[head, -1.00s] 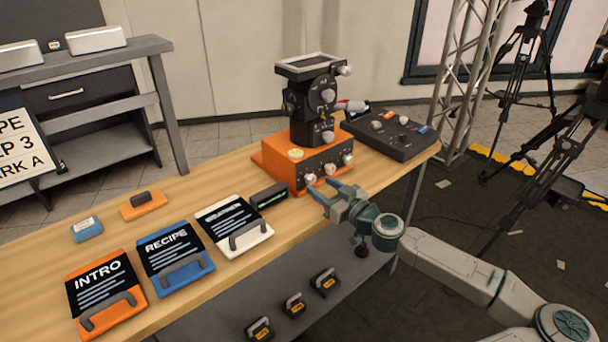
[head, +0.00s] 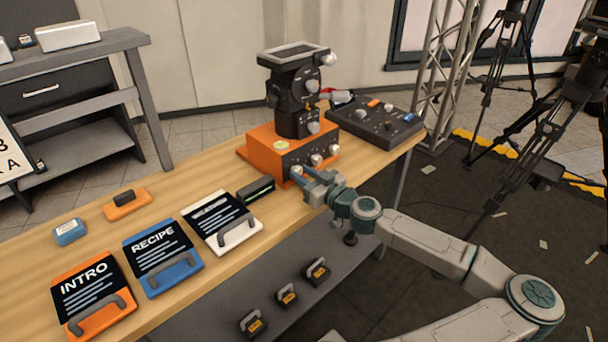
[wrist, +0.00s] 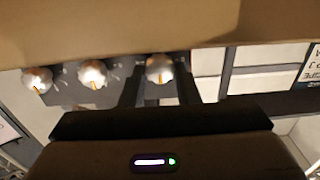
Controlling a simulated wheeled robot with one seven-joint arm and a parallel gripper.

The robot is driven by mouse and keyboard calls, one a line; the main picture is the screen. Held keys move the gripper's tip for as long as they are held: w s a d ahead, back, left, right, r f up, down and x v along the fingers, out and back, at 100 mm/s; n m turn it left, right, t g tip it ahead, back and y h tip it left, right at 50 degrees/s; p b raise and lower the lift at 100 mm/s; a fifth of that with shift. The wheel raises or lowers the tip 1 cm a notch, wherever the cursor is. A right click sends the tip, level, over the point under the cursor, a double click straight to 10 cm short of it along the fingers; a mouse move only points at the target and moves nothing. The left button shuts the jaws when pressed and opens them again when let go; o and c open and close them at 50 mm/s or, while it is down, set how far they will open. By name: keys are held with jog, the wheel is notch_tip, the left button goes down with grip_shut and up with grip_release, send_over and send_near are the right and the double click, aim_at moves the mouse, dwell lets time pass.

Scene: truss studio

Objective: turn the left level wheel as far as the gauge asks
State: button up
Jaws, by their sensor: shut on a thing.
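The orange base (head: 262,155) stands on the wooden table with a dark front panel. That panel carries three pale wheels: the left level wheel (head: 296,171), a middle wheel (head: 317,160) and a right wheel (head: 334,149). My gripper (head: 301,178) is shut on the left wheel. In the wrist view the left wheel (wrist: 159,66), with an orange mark, sits between my two dark fingers (wrist: 160,88). A round yellowish dial (head: 282,144) lies on top of the base. A small black box with a green strip (head: 256,190) stands left of the base; either could be the gauge, and neither reading is legible.
A black camera head (head: 296,92) stands on the base, and a dark control panel (head: 376,123) lies behind right. Three boards, including INTRO (head: 88,292) and RECIPE (head: 162,256), lie front left. A lower shelf (head: 225,296) holds three small dark blocks. Tripods stand at right.

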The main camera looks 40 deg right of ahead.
jog(key=shift+m, duration=0.3)
jog(key=m, duration=0.3)
jog(key=shift+d, duration=0.1)
jog(key=shift+m, duration=1.8)
jog(key=shift+r, duration=0.1)
jog(key=o, duration=1)
jog(key=shift+w, duration=0.1)
jog(key=shift+c, duration=0.2)
